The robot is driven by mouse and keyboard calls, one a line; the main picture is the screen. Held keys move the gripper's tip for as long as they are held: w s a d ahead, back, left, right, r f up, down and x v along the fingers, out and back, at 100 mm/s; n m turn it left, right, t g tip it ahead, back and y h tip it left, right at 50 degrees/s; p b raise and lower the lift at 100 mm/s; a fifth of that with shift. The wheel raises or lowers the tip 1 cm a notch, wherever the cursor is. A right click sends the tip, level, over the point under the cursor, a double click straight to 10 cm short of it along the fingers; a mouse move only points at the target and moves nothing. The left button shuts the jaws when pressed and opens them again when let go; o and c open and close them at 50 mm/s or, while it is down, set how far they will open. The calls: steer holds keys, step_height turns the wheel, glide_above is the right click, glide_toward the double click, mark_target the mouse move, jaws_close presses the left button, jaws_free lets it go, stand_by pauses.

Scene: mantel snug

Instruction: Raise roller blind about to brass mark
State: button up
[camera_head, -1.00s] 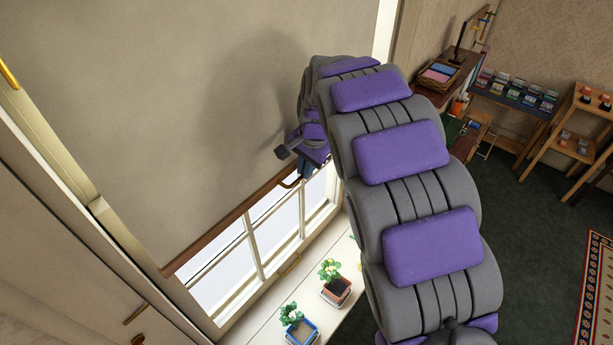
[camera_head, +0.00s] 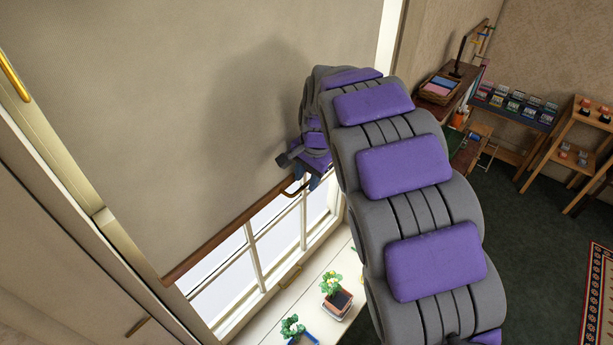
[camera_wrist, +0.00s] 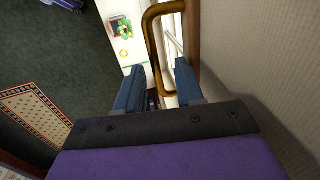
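The beige roller blind (camera_head: 190,120) hangs partway down the window, with bare panes below its brown bottom bar (camera_head: 225,238). A brass loop handle (camera_head: 292,191) sits at the bar's right part; it also shows large in the wrist view (camera_wrist: 152,40). My gripper (camera_head: 312,180) is at the handle, in front of the blind. In the wrist view my gripper's (camera_wrist: 160,92) blue fingers are spread, with the lower part of the loop between them and gaps visible. A brass strip (camera_head: 14,77) is on the left window frame; I cannot tell if it is the mark.
Potted plants (camera_head: 337,300) stand on the white sill (camera_head: 300,298) below the window. A brass pull (camera_head: 290,276) is on the lower window frame. Shelves and a display table (camera_head: 515,105) stand at the back right. Green floor (camera_head: 530,230) is open at right.

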steer(key=shift+r, duration=0.1)
step_height(320, 180, up, 17)
steer(key=s+d, duration=0.1)
steer(key=d, duration=0.1)
steer(key=shift+s+d, duration=0.15)
steer(key=shift+s, duration=0.25)
steer(key=s+d+f+n+g+b, duration=0.1)
steer(key=s+d+f+n+b, duration=0.1)
steer(key=s+f, duration=0.6)
steer(key=s+d+f+n+g+h+b, duration=0.1)
steer(key=s+d+f+n+b, duration=0.2)
steer(key=s, duration=1.4)
steer(key=s+d+f+n+g+b, duration=0.1)
steer(key=s+d+f+b, duration=0.4)
steer(key=s+f, duration=0.8)
steer(key=d+n, duration=0.1)
steer(key=d, duration=0.2)
steer(key=shift+s+d+f+h, duration=0.2)
steer(key=shift+d+f+h, duration=0.1)
steer(key=shift+f, duration=0.05)
steer(key=shift+s, duration=0.1)
